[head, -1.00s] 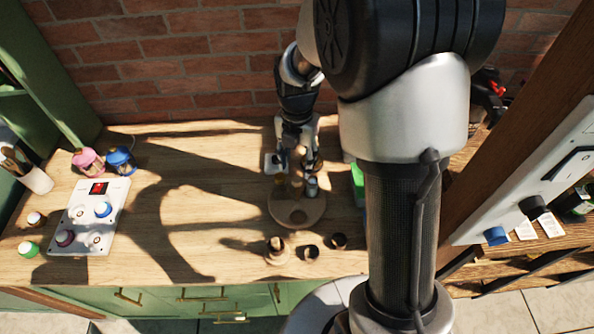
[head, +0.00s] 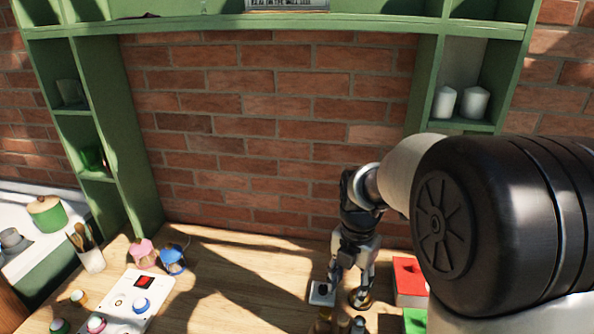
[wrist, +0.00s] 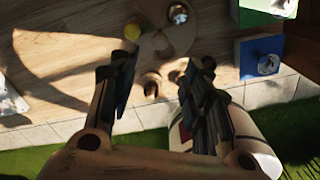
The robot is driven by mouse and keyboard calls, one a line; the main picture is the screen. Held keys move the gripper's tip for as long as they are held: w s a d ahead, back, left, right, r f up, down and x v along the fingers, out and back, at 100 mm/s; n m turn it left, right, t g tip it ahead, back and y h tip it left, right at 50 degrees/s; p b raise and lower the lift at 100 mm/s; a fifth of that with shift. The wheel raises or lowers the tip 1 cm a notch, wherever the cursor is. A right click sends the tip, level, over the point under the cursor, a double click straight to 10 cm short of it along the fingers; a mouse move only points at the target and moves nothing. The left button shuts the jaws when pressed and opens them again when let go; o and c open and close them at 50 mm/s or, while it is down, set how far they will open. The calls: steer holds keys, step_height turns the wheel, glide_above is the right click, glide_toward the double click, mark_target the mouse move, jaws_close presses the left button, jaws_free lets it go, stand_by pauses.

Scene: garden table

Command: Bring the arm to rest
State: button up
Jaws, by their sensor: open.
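The fingers look apart from these things.
A red box (head: 409,280) and a green box (head: 416,320) are right of my gripper. Green shelves (head: 105,120) and a brick wall (head: 270,130) rise behind.

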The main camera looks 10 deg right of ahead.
steer(key=s+a+r+m+t+b, duration=0.1)
steer(key=s+r+m, duration=0.3)
steer(key=s+m, duration=0.7)
steer(key=s+a+r+m+t+b, duration=0.1)
steer(key=s+r+m+t, duration=0.2)
steer(key=s+m, duration=0.7)
step_height(320, 180, up, 2)
steer(key=m, duration=0.6)
steer(key=shift+s+a+t, duration=0.3)
steer(key=shift+s+a, duration=0.05)
steer(key=shift+s, duration=0.05)
